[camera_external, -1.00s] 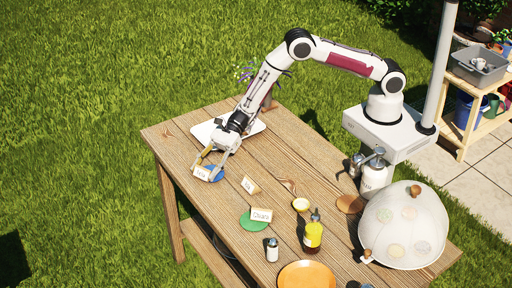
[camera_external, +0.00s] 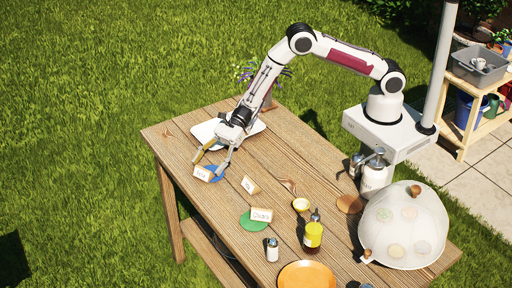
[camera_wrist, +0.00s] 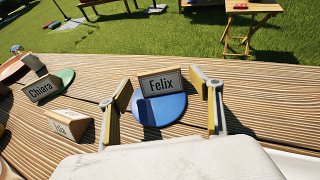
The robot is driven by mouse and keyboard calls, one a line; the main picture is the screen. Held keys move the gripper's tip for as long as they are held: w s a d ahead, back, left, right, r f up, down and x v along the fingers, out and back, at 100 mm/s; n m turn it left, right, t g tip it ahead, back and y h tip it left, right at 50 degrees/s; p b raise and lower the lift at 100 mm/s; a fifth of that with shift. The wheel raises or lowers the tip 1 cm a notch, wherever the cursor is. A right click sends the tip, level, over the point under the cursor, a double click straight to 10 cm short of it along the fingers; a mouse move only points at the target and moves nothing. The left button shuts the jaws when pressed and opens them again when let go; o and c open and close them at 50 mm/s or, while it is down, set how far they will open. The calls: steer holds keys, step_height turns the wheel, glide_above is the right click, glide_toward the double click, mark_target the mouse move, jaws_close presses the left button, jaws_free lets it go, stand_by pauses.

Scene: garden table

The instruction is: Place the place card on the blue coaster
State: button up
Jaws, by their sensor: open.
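The blue coaster (camera_wrist: 158,110) lies flat on the wooden table, and it also shows in the external view (camera_external: 214,173). A place card reading "Felix" (camera_wrist: 161,84) stands upright on it, towards the coaster's far edge in the wrist view; the card also shows in the external view (camera_external: 202,174). My gripper (camera_external: 212,166) is open above the coaster, with one finger on each side of the card and gaps between. The fingers (camera_wrist: 166,101) also show in the wrist view, and nothing is held between them.
A place card reading "Chiara" (camera_external: 261,215) stands on a green coaster (camera_external: 247,224). Another card (camera_external: 250,185) stands on bare wood between the coasters. A white tray (camera_external: 204,130) lies behind my gripper. A yellow bottle (camera_external: 313,236), shaker (camera_external: 272,250) and mesh dome (camera_external: 402,230) are farther right.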

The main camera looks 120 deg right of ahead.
steer(key=shift+v, duration=2.5)
steer(key=s+a+r+n+g+y, duration=0.2)
steer(key=s+a+r+n, duration=0.15)
steer(key=a+r, duration=0.3)
steer(key=s+a+r+n+g+y, duration=0.1)
steer(key=s+a+r+n, duration=0.1)
steer(key=a+r+n, duration=0.4)
steer(key=s+a+r+n+g, duration=0.4)
steer(key=s+a+r+n, duration=0.5)
steer(key=s, duration=0.4)
steer(key=s+a+r+n+g+h, duration=0.25)
steer(key=s+n, duration=0.35)
steer(key=s, duration=0.8)
steer(key=s+d+n+t+h, duration=0.1)
steer(key=s+d+n+h, duration=0.1)
steer(key=s, duration=0.4)
steer(key=s+d+r+n+t+h, duration=0.1)
steer(key=s+d+n+h, duration=0.2)
steer(key=s+d+n, duration=0.1)
steer(key=shift+s+n+t, duration=0.35)
steer(key=shift+s+n, duration=0.2)
steer(key=shift+s, duration=0.4)
